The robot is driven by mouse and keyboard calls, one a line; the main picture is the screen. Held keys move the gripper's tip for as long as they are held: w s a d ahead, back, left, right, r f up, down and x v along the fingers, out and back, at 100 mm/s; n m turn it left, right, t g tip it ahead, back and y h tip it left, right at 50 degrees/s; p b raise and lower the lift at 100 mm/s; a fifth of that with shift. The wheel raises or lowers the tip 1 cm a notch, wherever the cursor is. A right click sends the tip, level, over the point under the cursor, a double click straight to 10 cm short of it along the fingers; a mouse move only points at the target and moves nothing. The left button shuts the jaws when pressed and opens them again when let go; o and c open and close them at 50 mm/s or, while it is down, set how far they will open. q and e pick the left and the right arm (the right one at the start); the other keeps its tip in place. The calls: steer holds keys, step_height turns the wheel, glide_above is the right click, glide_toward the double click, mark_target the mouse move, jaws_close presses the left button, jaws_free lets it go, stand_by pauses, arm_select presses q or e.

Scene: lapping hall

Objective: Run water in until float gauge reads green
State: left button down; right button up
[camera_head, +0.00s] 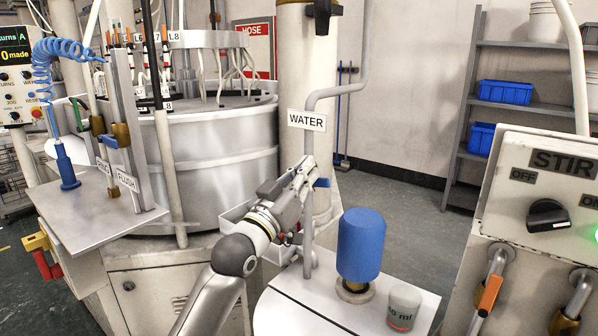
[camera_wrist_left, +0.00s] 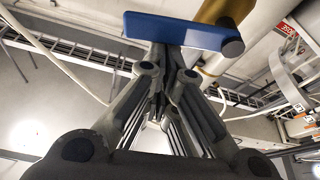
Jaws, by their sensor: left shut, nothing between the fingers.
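The water pipe (camera_head: 309,155) carries a WATER sign (camera_head: 307,120). A blue valve lever (camera_head: 322,183) shows beside the pipe; in the left wrist view the blue lever (camera_wrist_left: 180,31) lies across the fingertips, with a brass valve body (camera_wrist_left: 226,12) behind it. My left gripper (camera_head: 303,168) is shut and empty, right at the lever; it also shows in the left wrist view (camera_wrist_left: 165,60). I cannot tell whether it touches the lever. The gripper partly hides the valve in the head view. I cannot make out a float gauge. My right gripper is out of view.
A blue cylinder (camera_head: 361,246) and a measuring cup (camera_head: 404,304) stand on the pale top (camera_head: 320,314) below the pipe. A STIR panel (camera_head: 545,190) with a black knob is at right. A large metal drum (camera_head: 220,150) stands at left.

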arm_select(q)
steer(key=shift+s+d+f+m+g+h+b, duration=0.15)
steer(key=shift+f+m+h+b, duration=0.1)
steer(key=shift+m, duration=0.45)
steer(key=shift+d+f+m+g+h+b, duration=0.15)
steer(key=shift+f+m+h+b, duration=0.1)
steer(key=shift+m, duration=0.45)
steer(key=shift+r, duration=0.15)
steer(key=s+a+p, duration=0.1)
steer(key=s+a, duration=0.4)
steer(key=s, duration=0.2)
steer(key=shift+s+a+r, duration=0.25)
steer(key=shift+s+a, duration=0.05)
steer(key=shift+s, duration=0.05)
steer(key=shift+f, duration=0.1)
stand_by(0.7)
